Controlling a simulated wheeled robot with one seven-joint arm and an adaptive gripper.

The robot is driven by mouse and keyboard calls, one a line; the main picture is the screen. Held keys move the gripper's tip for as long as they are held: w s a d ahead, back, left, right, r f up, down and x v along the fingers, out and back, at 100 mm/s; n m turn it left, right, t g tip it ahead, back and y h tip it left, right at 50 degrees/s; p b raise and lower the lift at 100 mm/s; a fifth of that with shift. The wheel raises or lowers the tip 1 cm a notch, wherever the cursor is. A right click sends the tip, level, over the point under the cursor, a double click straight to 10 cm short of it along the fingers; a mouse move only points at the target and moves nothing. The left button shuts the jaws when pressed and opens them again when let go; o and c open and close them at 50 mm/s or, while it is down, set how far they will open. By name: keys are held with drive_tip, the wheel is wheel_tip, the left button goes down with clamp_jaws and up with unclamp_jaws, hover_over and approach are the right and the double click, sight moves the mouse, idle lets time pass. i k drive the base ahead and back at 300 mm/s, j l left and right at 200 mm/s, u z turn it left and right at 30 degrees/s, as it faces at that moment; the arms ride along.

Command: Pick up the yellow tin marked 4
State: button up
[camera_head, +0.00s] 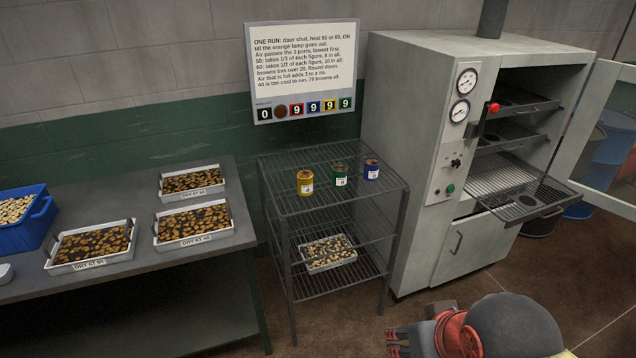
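The yellow tin (305,182) stands upright on the top shelf of the wire rack, at the left of a row of tins. Its white label seems to read 4. A green tin (340,176) and a blue tin (371,169) stand to its right, each with a white label too small to read surely. My gripper (398,340) is low at the bottom of the view, in front of the rack and well below and right of the yellow tin. It is apart from all tins. Its fingers are small and partly cut off, so their opening is unclear.
The wire rack (290,205) has a tray of pale pieces (327,253) on a lower shelf. A grey oven (420,150) with open door and pulled-out shelf stands right. A table (200,265) at left holds several trays (130,255) and a blue crate (45,215). A sign (303,70) hangs behind.

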sight(305, 178)
drive_tip(key=i+l+u, duration=0.2)
drive_tip(key=i+l, duration=0.25)
drive_tip(key=i+l+u, duration=0.2)
drive_tip(key=i+l, duration=0.2)
drive_tip(key=i+l+u, duration=0.15)
drive_tip(key=i+l, duration=0.2)
drive_tip(key=l, duration=0.35)
